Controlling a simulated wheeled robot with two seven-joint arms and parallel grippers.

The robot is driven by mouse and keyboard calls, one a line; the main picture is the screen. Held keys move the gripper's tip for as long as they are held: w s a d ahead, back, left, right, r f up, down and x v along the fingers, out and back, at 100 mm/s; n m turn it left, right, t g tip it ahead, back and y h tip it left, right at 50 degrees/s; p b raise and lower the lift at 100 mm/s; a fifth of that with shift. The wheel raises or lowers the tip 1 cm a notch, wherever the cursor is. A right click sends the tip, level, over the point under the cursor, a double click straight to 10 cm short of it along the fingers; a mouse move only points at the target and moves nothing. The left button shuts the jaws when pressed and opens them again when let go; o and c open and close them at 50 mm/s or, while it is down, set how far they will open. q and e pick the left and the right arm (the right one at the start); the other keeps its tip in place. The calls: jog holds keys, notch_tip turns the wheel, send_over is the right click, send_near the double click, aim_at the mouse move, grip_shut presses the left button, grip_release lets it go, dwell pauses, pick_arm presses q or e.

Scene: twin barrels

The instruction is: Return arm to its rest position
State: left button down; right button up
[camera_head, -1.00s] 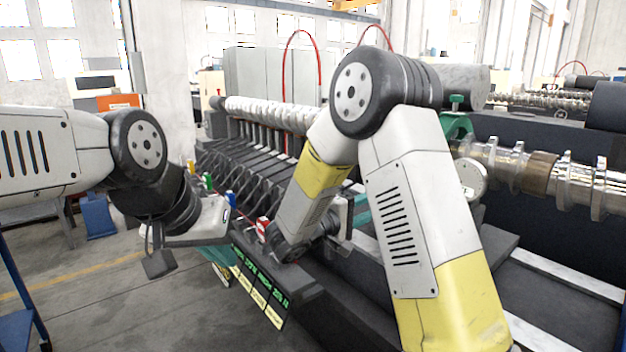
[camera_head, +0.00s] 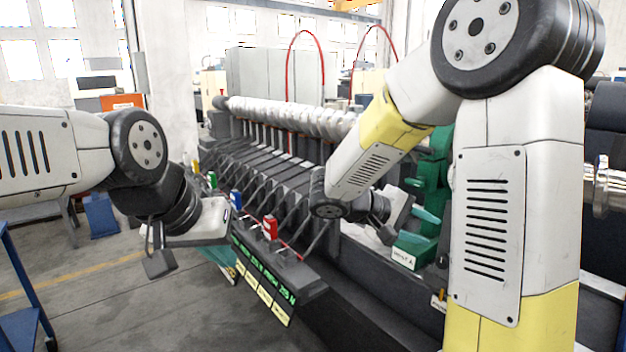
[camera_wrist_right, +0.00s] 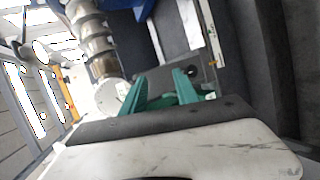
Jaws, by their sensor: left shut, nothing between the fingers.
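My left gripper (camera_head: 224,258) hangs at the left of the head view, its teal fingers shut and partly hidden beside the label strip of the machine. My left arm reaches in level from the left edge. My right arm is bent high on the right, its forearm sloping down to the left. My right gripper (camera_head: 428,216) points right, near a green stand (camera_head: 433,165). In the right wrist view my right gripper (camera_wrist_right: 160,84) shows two teal fingers apart, with no object held between them. Green structure shows behind the fingers.
A long dark machine (camera_head: 265,170) with a row of pale lobes (camera_head: 290,115) runs through the middle. A blue cart (camera_head: 20,290) stands at lower left. Floor between is clear.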

jog(key=s+a+f+m+g+y, duration=0.1)
jog(key=s+a+m+g+y, duration=0.1)
jog(key=s+y, duration=0.75)
jog(key=s+a+r+m+t+y, duration=0.1)
jog(key=s+a+r+t+y, duration=0.3)
jog(key=s+a+r, duration=0.1)
jog(key=shift+s+a+r+m+t+y, duration=0.2)
jog(key=shift+s+a+m+t+y, duration=0.3)
jog(key=shift+a, duration=0.75)
jog(key=shift+s, duration=0.1)
